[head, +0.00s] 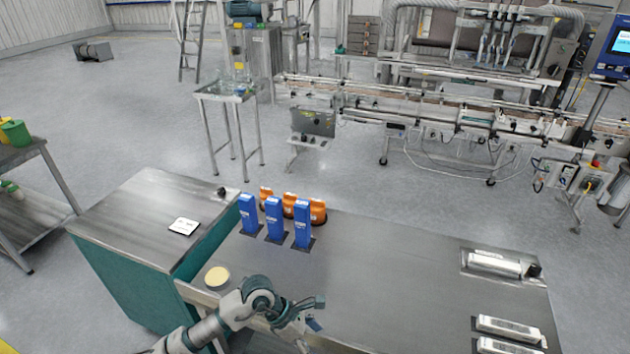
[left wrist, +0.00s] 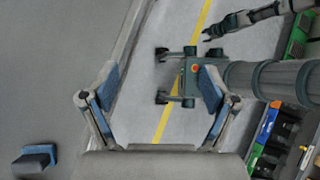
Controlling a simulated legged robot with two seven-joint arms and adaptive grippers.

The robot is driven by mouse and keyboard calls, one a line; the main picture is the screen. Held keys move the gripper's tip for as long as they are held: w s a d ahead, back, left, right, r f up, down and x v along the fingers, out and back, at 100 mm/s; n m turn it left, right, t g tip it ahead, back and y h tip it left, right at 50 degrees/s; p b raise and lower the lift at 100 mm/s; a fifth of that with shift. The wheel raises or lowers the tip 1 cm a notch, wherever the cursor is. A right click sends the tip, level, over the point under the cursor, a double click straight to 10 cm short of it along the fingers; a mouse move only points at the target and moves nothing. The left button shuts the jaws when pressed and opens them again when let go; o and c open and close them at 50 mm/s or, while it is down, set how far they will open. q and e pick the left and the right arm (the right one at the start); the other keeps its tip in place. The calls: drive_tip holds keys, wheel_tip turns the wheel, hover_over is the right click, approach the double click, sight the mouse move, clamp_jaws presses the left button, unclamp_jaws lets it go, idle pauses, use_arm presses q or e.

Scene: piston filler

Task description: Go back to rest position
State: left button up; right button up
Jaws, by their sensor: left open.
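My left gripper (head: 308,322) is at the near edge of the steel table in the head view, low in the picture, with its arm coming in from the left. In the left wrist view its two blue-padded fingers (left wrist: 160,78) are spread apart with nothing between them. Past them I see the floor and my own base. Another arm, which looks like my right one, ends in a small dark gripper (left wrist: 214,31) at the top right; its jaws are too small to read. It is not in the head view.
The steel table (head: 400,270) bears blue bottles (head: 275,219), orange bottles (head: 318,211), a pale yellow disc (head: 217,277) and white-and-grey devices (head: 508,329) at right. A teal cabinet (head: 130,222) adjoins its left. A conveyor (head: 440,105) stands behind, across open floor.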

use_arm(q)
drive_tip(key=s+d+r+n+h, duration=0.4)
drive_tip(key=d+r+h, duration=0.5)
drive_tip(key=r+h, duration=0.1)
drive_tip(key=w+a+r+n+t+h, duration=0.3)
drive_tip(key=a+r+n+t+h, duration=0.15)
drive_tip(key=r+n+t, duration=0.4)
drive_tip(key=w+a+f+n+t+y, duration=0.45)
drive_tip(key=a+n+t+y, duration=0.3)
drive_tip(key=n, duration=0.55)
drive_tip(key=w+a+f+n+t+y, duration=0.3)
drive_tip(key=a+f+n+t+y, duration=0.45)
drive_tip(key=n, duration=0.65)
drive_tip(key=s+a+f+n+g+y, duration=0.4)
drive_tip(key=a+f+n+g+y, duration=0.25)
drive_tip(key=f, duration=0.25)
drive_tip(key=s+a+f+n+g, duration=0.25)
drive_tip(key=s+f+g, duration=0.45)
drive_tip(key=s, duration=0.4)
drive_tip(key=s+a+f+n+g, duration=0.25)
drive_tip(key=s+f+g, duration=0.25)
drive_tip(key=s+f, duration=0.5)
drive_tip(key=s+f+g, duration=0.1)
drive_tip(key=s+f, duration=0.2)
drive_tip(key=f, duration=2.2)
drive_tip(key=s+a+f+g, duration=0.1)
drive_tip(key=s+a+f, duration=0.1)
drive_tip(key=s+f, duration=1.4)
drive_tip(key=shift+s+a, duration=0.25)
drive_tip(key=shift+s, duration=0.45)
